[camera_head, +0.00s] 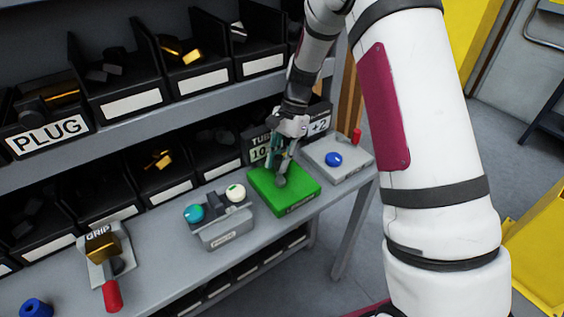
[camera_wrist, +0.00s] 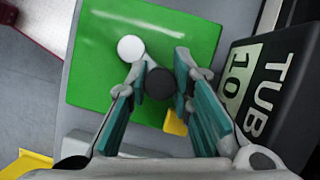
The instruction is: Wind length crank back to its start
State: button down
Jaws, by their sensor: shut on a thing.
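A green box (camera_head: 297,199) stands on the grey bench, and in the wrist view its green top (camera_wrist: 205,40) fills the upper middle. My gripper (camera_head: 281,168) reaches down over it from above. In the wrist view my gripper's teal-padded fingers (camera_wrist: 160,78) are closed on a dark round knob (camera_wrist: 159,84), which appears to be the crank's handle. A white round piece (camera_wrist: 131,48) sits just beside it on the green top. A yellow piece (camera_wrist: 175,123) shows partly behind the right finger. The crank arm itself is mostly hidden.
A dark sign reading TUB 10 (camera_wrist: 270,95) stands close to my right finger. A grey box with a blue knob (camera_head: 333,159) is to the right, and a grey unit with teal and white knobs (camera_head: 225,234) to the left. Shelf bins (camera_head: 160,185) stand behind.

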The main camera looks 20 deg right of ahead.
jog(key=shift+a+n+g+h+b, duration=0.3)
jog(key=shift+a+n+b, duration=0.1)
jog(key=shift+n, duration=0.55)
jog(key=shift+a+n+g+h+b, duration=0.2)
jog(key=shift+a+n+h+b, duration=0.15)
jog(key=shift+n, duration=0.6)
jog(key=shift+a, duration=0.1)
jog(key=c, duration=1.4)
grip_release()
jog(key=shift+r, duration=0.15)
notch_tip(320, 180, up, 10)
jog(key=shift+f, duration=0.1)
